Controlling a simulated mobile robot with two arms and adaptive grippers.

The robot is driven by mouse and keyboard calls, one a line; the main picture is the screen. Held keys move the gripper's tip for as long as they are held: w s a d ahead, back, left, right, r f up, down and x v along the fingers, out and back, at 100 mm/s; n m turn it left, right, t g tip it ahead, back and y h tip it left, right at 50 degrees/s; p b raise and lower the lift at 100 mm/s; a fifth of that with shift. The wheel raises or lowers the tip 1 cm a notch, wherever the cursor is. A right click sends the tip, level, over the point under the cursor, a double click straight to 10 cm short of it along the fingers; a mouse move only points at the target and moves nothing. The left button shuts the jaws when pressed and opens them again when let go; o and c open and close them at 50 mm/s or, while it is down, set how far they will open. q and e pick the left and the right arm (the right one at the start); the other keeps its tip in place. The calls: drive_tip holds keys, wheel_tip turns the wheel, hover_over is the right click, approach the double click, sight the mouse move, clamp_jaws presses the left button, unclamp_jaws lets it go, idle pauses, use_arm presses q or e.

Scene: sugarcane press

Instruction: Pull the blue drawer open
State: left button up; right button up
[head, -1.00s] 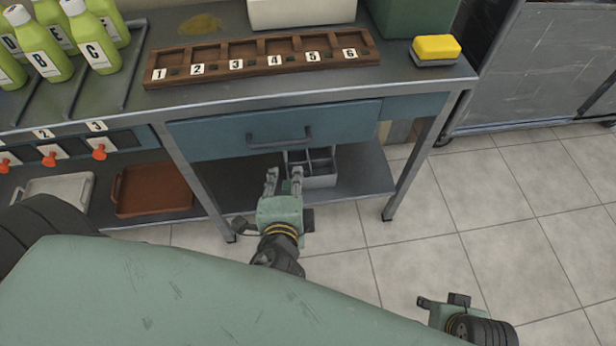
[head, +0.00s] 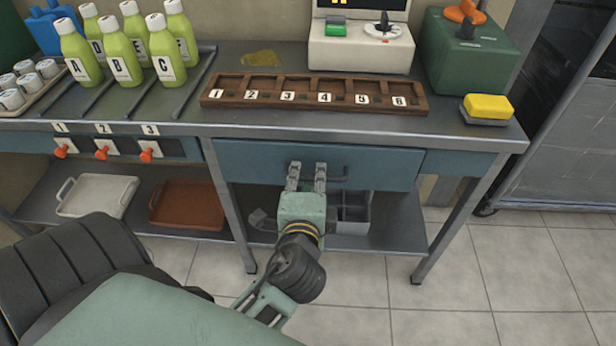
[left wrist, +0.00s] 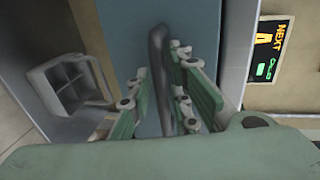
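The blue drawer (head: 385,170) is shut under the worktop, its front flush with the frame. Its dark bar handle (head: 340,177) is partly hidden behind my left gripper (head: 306,172). In the left wrist view the handle (left wrist: 159,65) runs up and down between the two fingers of my left gripper (left wrist: 165,95), with the blue drawer front (left wrist: 115,35) behind it. The fingers are apart, one on each side of the bar. The right finger looks closer to the bar; whether it touches is unclear. My right gripper is not in view.
A grey divided bin (head: 355,222) stands on the lower shelf (head: 395,225) below the drawer. A wooden numbered rack (head: 315,105) and a yellow sponge (head: 487,106) are on the worktop. A table leg (head: 445,225) stands to the right. Floor in front is clear.

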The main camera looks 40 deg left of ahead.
use_arm(q)
clamp_jaws()
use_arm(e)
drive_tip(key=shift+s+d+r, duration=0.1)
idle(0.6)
